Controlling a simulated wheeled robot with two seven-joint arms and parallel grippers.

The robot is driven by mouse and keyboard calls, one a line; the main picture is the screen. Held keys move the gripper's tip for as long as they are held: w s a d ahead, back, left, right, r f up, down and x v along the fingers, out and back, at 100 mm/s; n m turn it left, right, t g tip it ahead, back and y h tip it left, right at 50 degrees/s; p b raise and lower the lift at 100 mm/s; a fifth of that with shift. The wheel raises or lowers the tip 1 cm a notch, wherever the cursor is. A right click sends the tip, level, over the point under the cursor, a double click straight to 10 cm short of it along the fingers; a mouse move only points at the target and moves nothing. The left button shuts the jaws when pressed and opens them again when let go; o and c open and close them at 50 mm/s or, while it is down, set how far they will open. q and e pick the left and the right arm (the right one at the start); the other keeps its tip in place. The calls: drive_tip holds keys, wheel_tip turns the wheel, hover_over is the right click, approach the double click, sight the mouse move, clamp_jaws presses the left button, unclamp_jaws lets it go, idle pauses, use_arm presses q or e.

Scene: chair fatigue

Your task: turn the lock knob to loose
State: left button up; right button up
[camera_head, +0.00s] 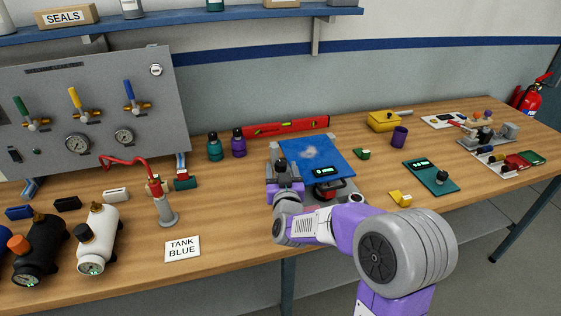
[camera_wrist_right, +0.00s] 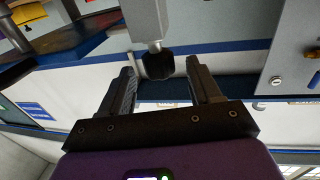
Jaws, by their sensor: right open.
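A black knob (camera_head: 281,163) stands at the left edge of a fixture with a blue plate (camera_head: 318,153) and a small display. In the right wrist view the black knob (camera_wrist_right: 157,64) sits at the end of a grey rod, between and slightly beyond my fingertips. My right gripper (camera_wrist_right: 160,76) is open, with a finger on each side of the knob; I see no clear contact. In the head view the right gripper (camera_head: 284,184) is just below the knob, and my wrist hides the fixture's near left part. Any lock marking is too small to read. My left gripper is not in view.
A red level (camera_head: 286,127) lies behind the fixture. Teal and purple bottles (camera_head: 238,143) stand to its left. A "TANK BLUE" card (camera_head: 182,248) lies at the front left.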

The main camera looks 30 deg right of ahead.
drive_tip(key=shift+v, duration=1.35)
